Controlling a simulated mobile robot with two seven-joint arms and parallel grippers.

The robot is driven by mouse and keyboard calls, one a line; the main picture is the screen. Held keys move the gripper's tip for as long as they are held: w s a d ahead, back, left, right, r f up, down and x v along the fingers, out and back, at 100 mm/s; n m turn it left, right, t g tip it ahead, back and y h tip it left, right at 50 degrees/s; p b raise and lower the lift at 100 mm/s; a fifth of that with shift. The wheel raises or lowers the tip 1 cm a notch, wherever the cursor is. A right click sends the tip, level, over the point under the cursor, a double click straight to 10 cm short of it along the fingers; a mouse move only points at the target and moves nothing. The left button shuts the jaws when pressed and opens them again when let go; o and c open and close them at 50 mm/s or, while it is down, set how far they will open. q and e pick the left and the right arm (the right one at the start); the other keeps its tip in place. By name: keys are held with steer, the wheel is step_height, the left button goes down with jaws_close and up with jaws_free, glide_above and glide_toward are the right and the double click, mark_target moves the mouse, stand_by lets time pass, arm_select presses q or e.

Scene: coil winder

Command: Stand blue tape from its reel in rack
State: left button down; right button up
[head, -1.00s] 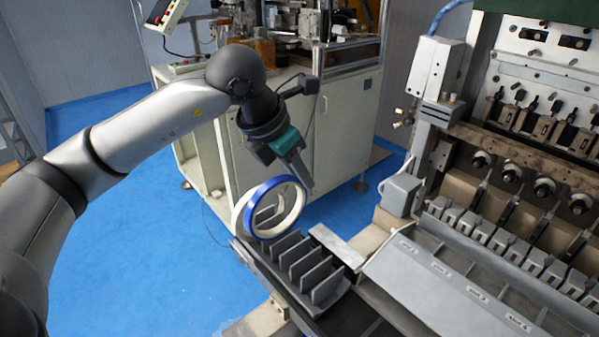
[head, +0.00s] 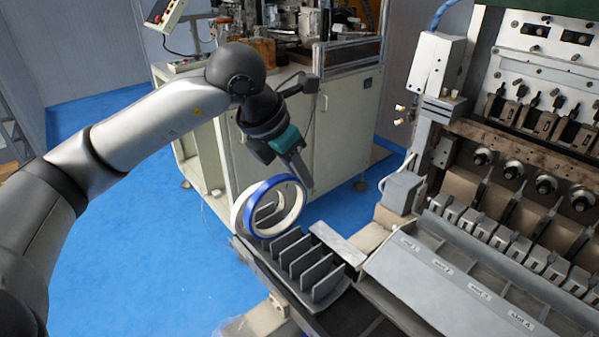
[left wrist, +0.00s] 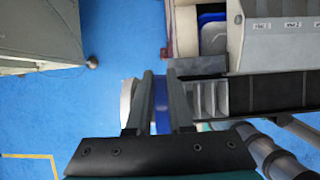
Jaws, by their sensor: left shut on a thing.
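The blue tape (head: 299,207) is a ring with a blue outer band and a white inner side. My left gripper (head: 303,180) is shut on its upper right rim and holds it upright, above the far end of the rack. The rack (head: 328,285) is a grey row of upright dividers with slots between them. In the left wrist view the tape (left wrist: 161,108) shows edge-on between the two fingers (left wrist: 160,85), with the rack (left wrist: 208,98) just to its right. Whether the tape's lower edge touches the rack is unclear. The reel cannot be made out. My right gripper is not in view.
The grey machine with labelled slots (head: 440,262) stands right of the rack. A flat pale plate (head: 338,243) lies beside the rack. A cream cabinet machine (head: 345,135) stands behind. Blue floor (head: 130,255) is clear at left.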

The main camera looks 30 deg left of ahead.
mark_target(301, 196)
arm_select(q)
steer(key=shift+f, duration=0.1)
steer(key=shift+f+b, duration=2.15)
steer(key=shift+f, duration=0.15)
steer(key=c, duration=1.1)
jaws_free()
steer(key=shift+r, duration=0.1)
steer(key=shift+p+v, duration=1.65)
steer(key=shift+v, duration=1.6)
steer(key=shift+w, duration=0.1)
